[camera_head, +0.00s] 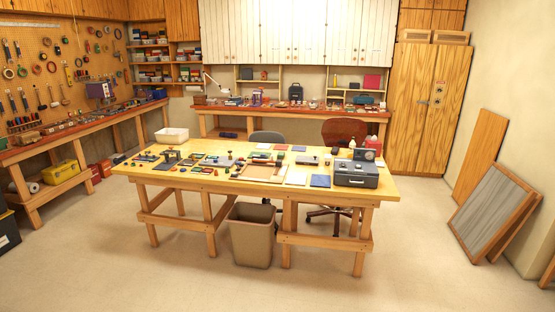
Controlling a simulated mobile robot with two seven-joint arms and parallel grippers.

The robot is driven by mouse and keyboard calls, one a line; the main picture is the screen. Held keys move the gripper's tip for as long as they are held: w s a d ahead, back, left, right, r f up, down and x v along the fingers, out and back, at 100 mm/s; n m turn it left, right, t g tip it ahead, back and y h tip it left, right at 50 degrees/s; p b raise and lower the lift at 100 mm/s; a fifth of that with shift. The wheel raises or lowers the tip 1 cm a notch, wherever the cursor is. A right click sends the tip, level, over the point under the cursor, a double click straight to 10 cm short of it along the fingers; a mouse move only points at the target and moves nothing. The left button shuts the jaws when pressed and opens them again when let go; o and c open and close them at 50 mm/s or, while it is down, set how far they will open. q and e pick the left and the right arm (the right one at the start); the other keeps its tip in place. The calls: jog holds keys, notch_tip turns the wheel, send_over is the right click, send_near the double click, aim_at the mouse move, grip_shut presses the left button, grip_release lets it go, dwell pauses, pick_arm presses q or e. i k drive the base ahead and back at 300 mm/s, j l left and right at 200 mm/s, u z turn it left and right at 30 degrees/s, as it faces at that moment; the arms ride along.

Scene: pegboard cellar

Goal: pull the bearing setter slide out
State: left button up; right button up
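The wooden workbench (150,173) stands in the middle of the room, with many small items on its top. A small dark upright device (170,158) stands near its left end. A flat grey device (216,161) lies to the right of it, and a small light-grey device (307,159) sits further right. I cannot tell which of these is the bearing setter, and its slide is too small to make out. Neither of my grippers is in view.
A tan bin (252,236) stands at the workbench's front. A dark grey box (356,174) is on its right end and a white tub (171,135) at its back left. Chairs (344,131) stand behind. Boards (490,221) lean at right. The front floor is clear.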

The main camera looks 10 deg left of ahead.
aim_at(171, 160)
jog(key=i+j+u, duration=0.55)
jog(key=i, duration=0.55)
jog(key=i+j+u, duration=0.3)
jog(key=i, duration=0.25)
jog(key=i+u, duration=0.3)
jog(key=i, duration=1.7)
jog(key=i+j+z, duration=0.15)
jog(key=i, duration=1.2)
jog(key=i+j+z, duration=0.1)
jog(key=i+z, duration=0.25)
jog(key=i, duration=0.15)
jog(key=i+j+z, duration=0.3)
jog(key=i, duration=0.15)
jog(key=i+j+z, duration=0.35)
jog(key=i+l, duration=0.05)
jog(key=i, duration=0.05)
